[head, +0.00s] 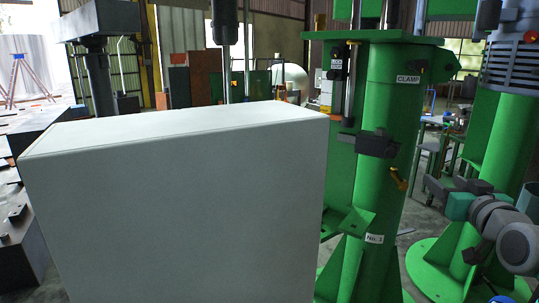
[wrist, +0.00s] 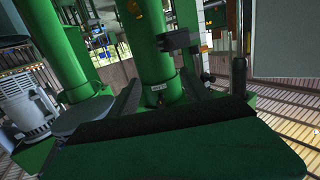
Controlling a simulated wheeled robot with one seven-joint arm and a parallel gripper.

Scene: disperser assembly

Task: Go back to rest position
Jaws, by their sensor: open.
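My gripper (head: 452,188) is at the right of the head view, at the end of my grey and teal wrist. It is open, and I see nothing held in it. To its left stands a green column (head: 392,90) with a "CLAMP" label and a lower "No. 1" label. In the wrist view the clamp (wrist: 178,41) and the column (wrist: 153,45) are ahead, beyond the dark and green parts that fill the bottom.
A large white box (head: 180,190) fills the front left and hides what is behind it. Another green machine (head: 515,125) stands at the far right, close to my arm. Flared green bases (head: 435,268) spread over the floor. A dark bench lies at the left edge.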

